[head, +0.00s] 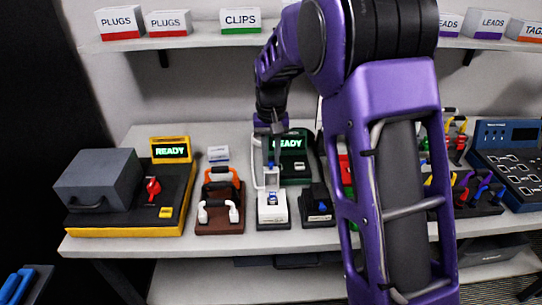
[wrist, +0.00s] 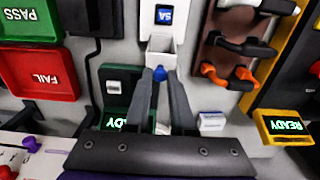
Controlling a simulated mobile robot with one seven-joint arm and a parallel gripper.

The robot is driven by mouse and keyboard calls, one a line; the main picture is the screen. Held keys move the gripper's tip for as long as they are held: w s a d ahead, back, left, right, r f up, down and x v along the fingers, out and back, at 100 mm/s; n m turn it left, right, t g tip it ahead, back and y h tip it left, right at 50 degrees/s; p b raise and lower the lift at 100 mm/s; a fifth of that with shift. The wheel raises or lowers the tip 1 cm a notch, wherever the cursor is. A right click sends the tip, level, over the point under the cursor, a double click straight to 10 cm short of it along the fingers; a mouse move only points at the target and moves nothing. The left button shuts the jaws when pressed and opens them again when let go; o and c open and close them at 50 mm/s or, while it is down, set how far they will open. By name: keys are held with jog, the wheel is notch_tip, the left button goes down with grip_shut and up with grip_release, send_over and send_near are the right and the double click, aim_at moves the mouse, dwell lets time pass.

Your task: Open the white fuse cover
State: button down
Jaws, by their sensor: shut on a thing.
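The white fuse holder (head: 272,212) stands on the bench, with a blue 5A fuse showing in it; the fuse (wrist: 164,14) also shows in the wrist view. Its white cover (wrist: 160,46) appears tilted up from the holder; the cover also shows in the head view (head: 271,177). My gripper (wrist: 160,78) is shut on a small blue tab (wrist: 159,73) at the cover's end. In the head view my gripper reaches down behind the holder, and its fingertips are hard to make out.
A dark green READY box (head: 292,160) stands close behind. A brown block with orange and white handles (head: 219,205) is left, and a black block (head: 317,206) is right. A yellow-edged station with a grey box (head: 98,180) stands further left.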

aim_at(272, 163)
jog(key=shift+s+t+b, duration=0.35)
jog(key=shift+t+b, duration=0.15)
jog(key=shift+b, duration=0.45)
jog(key=s+t+b, duration=0.1)
jog(key=b, duration=0.1)
jog(key=shift+s+r+t+b, duration=0.2)
jog(key=shift+t+b, duration=0.1)
jog(key=shift+b, duration=0.1)
jog(key=shift+s+r, duration=0.2)
jog(key=shift+s, duration=0.55)
jog(key=c, duration=0.8)
grip_release()
jog(key=shift+o, duration=0.2)
jog(key=p+v, duration=0.2)
jog(key=v, duration=1.5)
jog(key=shift+s, duration=0.25)
